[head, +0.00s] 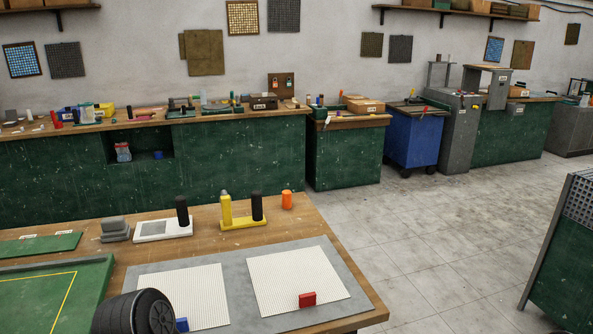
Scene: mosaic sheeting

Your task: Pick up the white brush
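I cannot clearly make out a white brush. On the near wooden table, a flat white piece (163,229) has a black upright cylinder (182,210) at its right end; I cannot tell whether it is a brush or a holder. Right of it, a yellow stand (243,223) carries a yellow upright piece and a black one. Small white items (38,128) on the far bench at left are too small to identify. A dark rounded part of mine shows at the bottom left. Neither gripper is in view.
Two white mosaic sheets (285,270) lie on a grey mat (235,254), with a red block (307,299) and a blue block (182,324). An orange bottle (287,200), grey stacked blocks (115,229) and a green tray (100,268) share the table (372,301).

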